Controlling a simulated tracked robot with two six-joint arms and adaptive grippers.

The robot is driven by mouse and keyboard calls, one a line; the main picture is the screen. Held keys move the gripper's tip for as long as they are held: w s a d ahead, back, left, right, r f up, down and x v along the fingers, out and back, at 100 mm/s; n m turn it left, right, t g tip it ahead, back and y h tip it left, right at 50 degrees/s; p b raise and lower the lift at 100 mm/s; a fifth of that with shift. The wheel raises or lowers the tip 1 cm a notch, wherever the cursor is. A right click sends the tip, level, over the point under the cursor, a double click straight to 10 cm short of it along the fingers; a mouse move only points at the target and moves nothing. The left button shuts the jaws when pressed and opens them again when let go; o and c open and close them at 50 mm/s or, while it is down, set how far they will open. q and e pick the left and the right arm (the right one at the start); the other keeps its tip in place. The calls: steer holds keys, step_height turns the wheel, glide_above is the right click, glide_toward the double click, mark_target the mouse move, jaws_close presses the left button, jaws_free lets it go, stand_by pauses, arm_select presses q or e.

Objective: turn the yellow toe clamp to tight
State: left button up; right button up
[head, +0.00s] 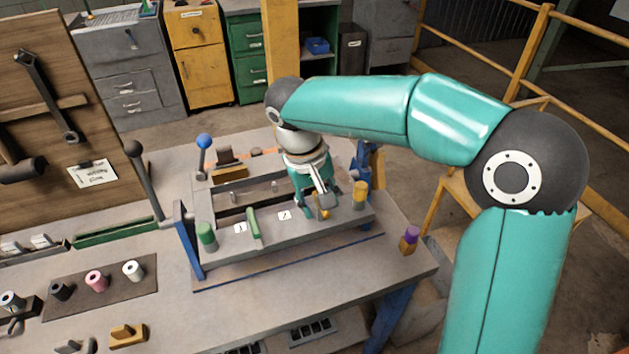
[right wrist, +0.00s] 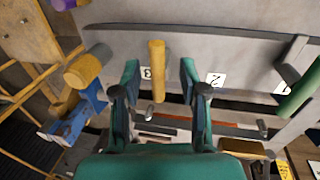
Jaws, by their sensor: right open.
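The yellow toe clamp (right wrist: 157,70) is a narrow bar beside the label 3 on the grey fixture (right wrist: 200,42). In the right wrist view my right gripper (right wrist: 158,82) is open, with one finger on each side of the bar and visible gaps to both. In the head view the right gripper (head: 318,199) is over the right part of the fixture and hides most of the yellow clamp (head: 323,212). A green toe clamp (head: 254,222) lies by labels 1 and 2. My left gripper is not in view.
A yellow cylinder (head: 360,191) and a green cylinder (head: 207,234) stand at the fixture's ends. A blue-knobbed lever (head: 204,141) and a black-knobbed lever (head: 134,149) rise at left. A purple-topped block (head: 410,238) stands near the table's right edge.

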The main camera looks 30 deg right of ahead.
step_height(320, 180, up, 11)
steer(key=a, duration=0.2)
steer(key=shift+w, duration=0.25)
steer(key=shift+a, duration=0.1)
